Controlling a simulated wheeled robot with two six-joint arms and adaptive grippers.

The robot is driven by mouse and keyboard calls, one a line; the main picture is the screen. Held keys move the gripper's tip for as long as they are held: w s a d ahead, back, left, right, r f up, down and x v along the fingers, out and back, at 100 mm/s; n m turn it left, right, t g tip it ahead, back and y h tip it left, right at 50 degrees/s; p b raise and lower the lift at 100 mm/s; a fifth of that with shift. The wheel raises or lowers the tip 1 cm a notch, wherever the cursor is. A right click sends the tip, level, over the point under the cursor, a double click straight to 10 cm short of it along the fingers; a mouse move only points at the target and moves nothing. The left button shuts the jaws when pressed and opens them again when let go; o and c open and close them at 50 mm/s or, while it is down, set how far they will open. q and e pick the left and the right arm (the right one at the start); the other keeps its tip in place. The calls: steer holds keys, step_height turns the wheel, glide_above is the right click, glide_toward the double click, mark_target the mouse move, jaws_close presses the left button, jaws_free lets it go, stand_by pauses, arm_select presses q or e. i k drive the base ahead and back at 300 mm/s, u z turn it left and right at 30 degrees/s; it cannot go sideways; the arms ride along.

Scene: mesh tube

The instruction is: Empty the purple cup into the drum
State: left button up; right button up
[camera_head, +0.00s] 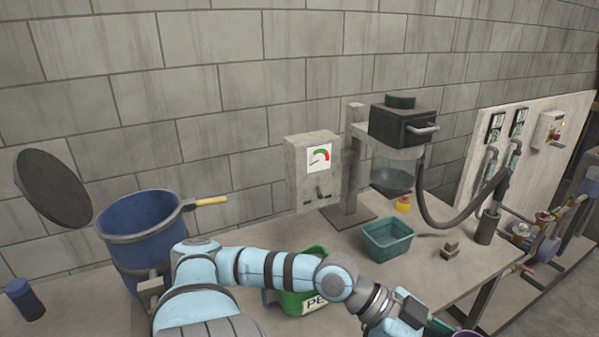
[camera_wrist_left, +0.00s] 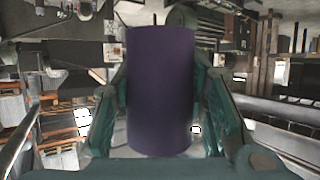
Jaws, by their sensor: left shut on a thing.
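The purple cup (camera_wrist_left: 160,92) is held between the green fingers of my left gripper (camera_wrist_left: 160,100), which is shut on it. In the head view only a sliver of the cup (camera_head: 467,333) shows at the bottom edge, beside the end of my left arm. I cannot tell what is in the cup. The blue drum (camera_head: 127,251) stands at the left, with its mouth open and its dark round lid (camera_head: 53,188) raised on the left side. The cup is far to the right of the drum. My right gripper is not in view.
A green container (camera_head: 313,289) with a white label is partly hidden behind my left arm. A yellow handle (camera_head: 212,201) sticks out from the drum's rim.

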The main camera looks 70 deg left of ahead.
mark_target(140, 230)
steer(key=z, duration=0.05)
steer(key=k, duration=1.1)
steer(key=u, duration=1.25)
